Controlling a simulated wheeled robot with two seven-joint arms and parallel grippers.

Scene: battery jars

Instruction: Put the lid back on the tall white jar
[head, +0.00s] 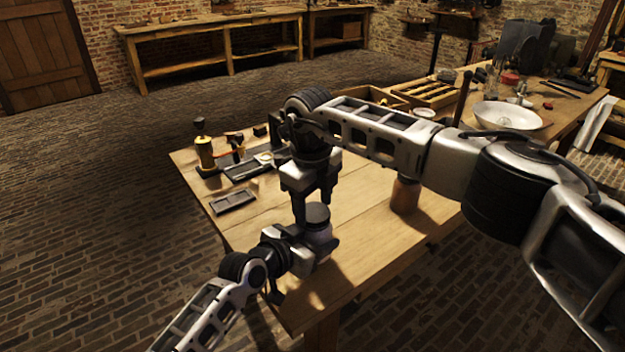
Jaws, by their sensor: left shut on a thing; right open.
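A pale jar (321,237) stands near the front left of the wooden table. A dark round piece (317,213) sits on its top and looks like a lid; I cannot tell how well it is seated. My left gripper (308,246) comes in low from the left and is shut on the jar's body. My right gripper (313,203) points down from above. It is open, with its fingers just over the dark top, and I see nothing held in it. The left gripper hides part of the jar's left side.
A brown jar (405,197) stands right of them, partly behind my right arm. A white bowl (507,115) sits on the far right bench. The middle tabletop is mostly clear.

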